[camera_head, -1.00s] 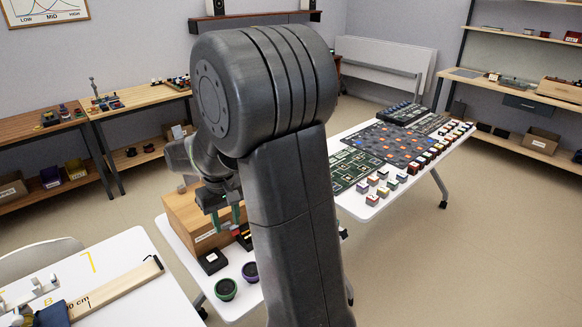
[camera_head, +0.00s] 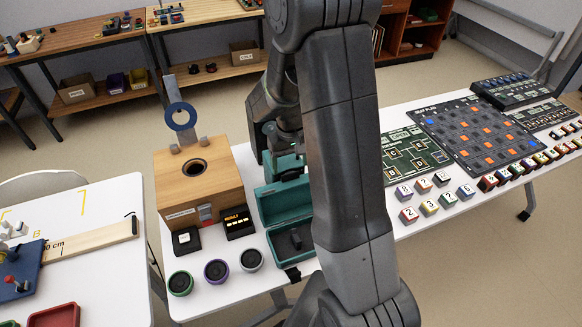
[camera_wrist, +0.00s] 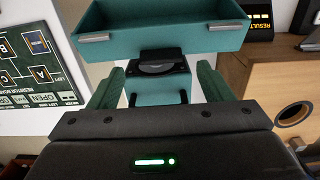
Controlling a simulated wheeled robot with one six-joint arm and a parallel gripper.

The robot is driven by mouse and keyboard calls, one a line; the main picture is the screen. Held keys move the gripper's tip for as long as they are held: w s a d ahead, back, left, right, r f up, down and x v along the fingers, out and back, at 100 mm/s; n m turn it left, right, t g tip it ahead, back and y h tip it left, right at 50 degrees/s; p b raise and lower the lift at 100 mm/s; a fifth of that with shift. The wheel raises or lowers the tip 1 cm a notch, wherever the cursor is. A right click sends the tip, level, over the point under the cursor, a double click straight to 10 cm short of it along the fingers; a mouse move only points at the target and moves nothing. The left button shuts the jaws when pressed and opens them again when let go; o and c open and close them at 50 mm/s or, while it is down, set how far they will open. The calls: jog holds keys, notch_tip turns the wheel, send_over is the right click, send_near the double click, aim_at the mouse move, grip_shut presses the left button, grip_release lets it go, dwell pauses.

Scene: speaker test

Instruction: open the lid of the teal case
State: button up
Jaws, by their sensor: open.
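The teal case (camera_head: 262,207) stands on the white table, partly hidden behind my arm in the head view. Its lid looks raised at the back, and the near part is open with a dark item (camera_head: 295,239) inside. In the wrist view, a teal shell (camera_wrist: 160,42) of the case with two silver latches fills the top. A black round part and a teal panel (camera_wrist: 155,99) show between my fingers. My gripper (camera_wrist: 160,68) is open, with one finger on either side of that panel; I cannot tell whether they touch it.
A wooden box (camera_head: 225,190) with a round hole stands left of the case. A small result display (camera_head: 238,222) and several round speakers (camera_head: 216,271) are in front of it. A circuit board (camera_head: 412,154) and numbered blocks (camera_head: 408,215) lie to the right.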

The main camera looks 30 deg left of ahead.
aim_at(290, 174)
jog(key=shift+s+f, duration=0.1)
jog(key=shift+f, duration=1.6)
jog(key=shift+c, duration=0.4)
jog(key=c, duration=1.3)
jog(key=shift+s+d+b, duration=0.2)
jog(key=shift+d+b, duration=0.05)
jog(key=shift+b, duration=0.45)
jog(key=shift+s+d+r+t+y+b, duration=0.3)
jog(key=shift+s+d+t+y+b, duration=0.1)
jog(key=shift+d+y+b, duration=0.15)
jog(key=shift+s+d+r, duration=0.4)
jog(key=shift+s+d, duration=0.05)
jog(key=shift+d, duration=0.1)
jog(key=o, duration=1.4)
